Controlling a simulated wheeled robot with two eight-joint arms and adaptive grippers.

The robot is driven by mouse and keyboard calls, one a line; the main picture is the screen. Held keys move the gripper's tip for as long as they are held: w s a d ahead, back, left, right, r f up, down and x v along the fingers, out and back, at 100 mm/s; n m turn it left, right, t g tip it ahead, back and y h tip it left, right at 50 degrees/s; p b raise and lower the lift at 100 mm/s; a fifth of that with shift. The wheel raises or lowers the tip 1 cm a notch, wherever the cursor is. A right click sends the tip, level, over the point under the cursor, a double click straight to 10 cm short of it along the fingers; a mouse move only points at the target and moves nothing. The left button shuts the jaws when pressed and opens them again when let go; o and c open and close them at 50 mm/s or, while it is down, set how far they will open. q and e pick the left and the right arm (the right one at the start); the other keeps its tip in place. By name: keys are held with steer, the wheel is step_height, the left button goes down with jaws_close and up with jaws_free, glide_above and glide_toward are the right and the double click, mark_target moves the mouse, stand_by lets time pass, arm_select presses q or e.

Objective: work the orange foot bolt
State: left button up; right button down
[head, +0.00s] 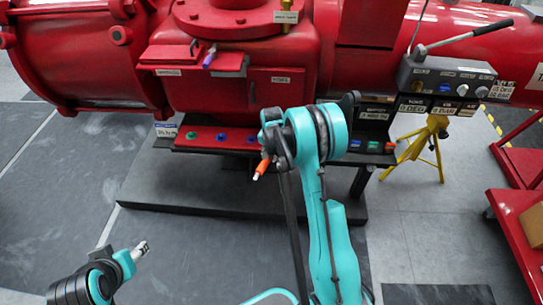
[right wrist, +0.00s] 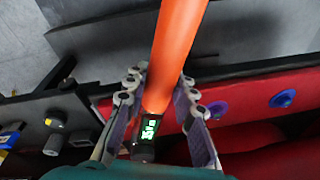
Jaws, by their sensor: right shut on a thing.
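My right gripper (right wrist: 165,92) is shut on an orange rod-shaped tool (right wrist: 178,40). The tool has a dark end with a small lit green display, low between the fingers. In the head view, the tool (head: 261,168) hangs tilted with a pale tip, in front of the red ledge (head: 205,138). I cannot make out an orange foot bolt; my right arm covers part of the ledge. My left gripper (head: 141,251) is low on the left, away from the ledge.
The large red valve body (head: 235,70) stands behind the ledge. A grey control box (head: 445,80) with a lever sits on the right above a yellow stand (head: 432,130). A red cart (head: 505,215) stands at the right edge. Floor at left is clear.

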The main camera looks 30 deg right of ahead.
steer(key=shift+w, duration=0.15)
steer(key=shift+w+a+m, duration=0.65)
steer(key=shift+w+m, duration=0.3)
steer(key=shift+m, duration=0.05)
steer(key=shift+w, duration=0.15)
stand_by(0.4)
steer(key=shift+w+a+m+h, duration=0.2)
steer(key=shift+w+m, duration=0.3)
steer(key=shift+m, duration=0.05)
steer(key=shift+w+a+m+h, duration=0.2)
steer(key=shift+w+m, duration=0.3)
steer(key=shift+m, duration=0.05)
steer(key=shift+w+g, duration=0.1)
steer(key=shift+g, duration=0.2)
steer(key=shift+w+a+m, duration=0.2)
steer(key=shift+w+m, duration=0.5)
steer(key=shift+w, duration=0.15)
steer(key=shift+r, duration=0.1)
